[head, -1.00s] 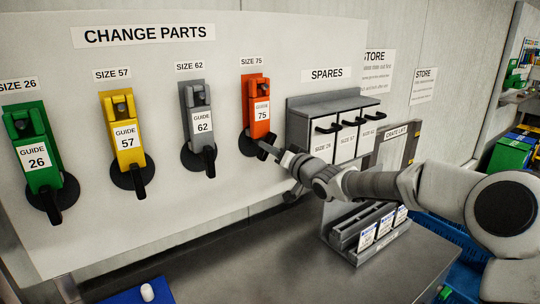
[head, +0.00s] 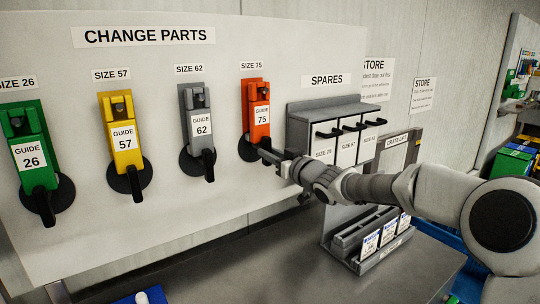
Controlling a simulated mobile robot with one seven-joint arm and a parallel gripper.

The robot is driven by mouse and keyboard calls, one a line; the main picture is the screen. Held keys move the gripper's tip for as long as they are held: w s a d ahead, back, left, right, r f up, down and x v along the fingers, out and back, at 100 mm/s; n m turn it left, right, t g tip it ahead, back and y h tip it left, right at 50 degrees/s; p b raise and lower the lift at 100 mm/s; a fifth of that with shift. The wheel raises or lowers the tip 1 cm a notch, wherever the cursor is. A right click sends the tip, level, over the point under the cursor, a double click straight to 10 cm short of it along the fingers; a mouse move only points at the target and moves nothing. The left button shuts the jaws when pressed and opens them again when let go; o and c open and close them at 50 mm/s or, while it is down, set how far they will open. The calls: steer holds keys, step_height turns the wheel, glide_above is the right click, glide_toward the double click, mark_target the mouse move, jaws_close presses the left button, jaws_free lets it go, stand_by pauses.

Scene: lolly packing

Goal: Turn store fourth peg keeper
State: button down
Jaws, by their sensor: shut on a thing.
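The fourth guide is the orange Size 75 guide (head: 258,110), hanging on the Change Parts board (head: 230,200). Its black keeper (head: 247,150) is a round disc with a lever at the guide's lower end. My gripper (head: 268,153) reaches in from the right and is shut on the keeper's lever, at the lower right of the disc. The fingers hide most of the lever, so its exact angle is hard to tell. The other keepers, under the green (head: 45,199), yellow (head: 131,179) and grey (head: 198,163) guides, have levers pointing down.
A blue item (head: 140,297) lies front left.

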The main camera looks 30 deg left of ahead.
stand_by(0.3)
steer(key=c, duration=0.7)
jaws_free()
steer(key=v, duration=1.7)
steer(key=shift+s+d, duration=0.15)
steer(key=shift+d, duration=0.05)
